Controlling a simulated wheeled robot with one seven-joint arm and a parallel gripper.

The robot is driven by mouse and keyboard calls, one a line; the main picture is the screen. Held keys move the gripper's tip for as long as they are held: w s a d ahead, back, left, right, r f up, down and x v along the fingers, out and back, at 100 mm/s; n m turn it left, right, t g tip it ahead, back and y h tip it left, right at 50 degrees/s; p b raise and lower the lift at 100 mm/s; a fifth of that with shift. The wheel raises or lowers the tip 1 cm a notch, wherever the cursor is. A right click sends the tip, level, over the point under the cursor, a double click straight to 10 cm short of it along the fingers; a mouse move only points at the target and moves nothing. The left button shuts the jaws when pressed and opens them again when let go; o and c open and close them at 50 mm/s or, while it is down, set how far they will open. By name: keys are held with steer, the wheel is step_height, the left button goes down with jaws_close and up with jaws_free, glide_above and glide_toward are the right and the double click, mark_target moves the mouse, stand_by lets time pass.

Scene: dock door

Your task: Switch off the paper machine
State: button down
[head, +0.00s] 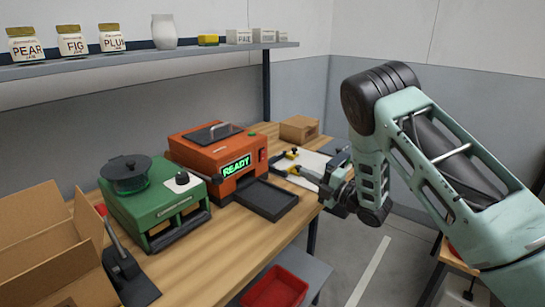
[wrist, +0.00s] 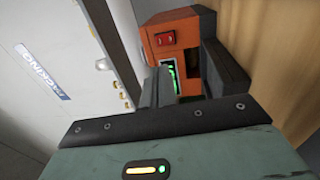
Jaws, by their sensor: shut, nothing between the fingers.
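An orange machine (head: 208,152) with a lit green READY display (head: 237,166) stands on the wooden bench. A red switch (head: 262,154) is on its front at the right, and the switch shows in the wrist view (wrist: 165,38). I cannot read which one is the paper machine. My gripper (head: 303,178) is shut and empty, right of the orange machine, apart from its switch. In the wrist view its fingers (wrist: 165,78) point toward the orange machine's front.
A black tray (head: 265,198) lies before the orange machine. Cardboard boxes stand at the left and behind, a black lever device (head: 125,270) at front left. A red bin (head: 275,288) sits below; a shelf with jars hangs above.

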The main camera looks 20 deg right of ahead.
mark_target(264, 152)
steer(key=p+x, duration=0.4)
steer(key=x, duration=0.9)
steer(key=shift+r, duration=0.15)
steer(key=shift+w+a+p, duration=0.35)
steer(key=shift+w, duration=0.1)
steer(key=shift+w+a+b, duration=0.1)
steer(key=shift+w+b, duration=0.05)
steer(key=shift+b, duration=0.6)
steer(key=shift+r+p, duration=0.1)
steer(key=shift+p, duration=0.2)
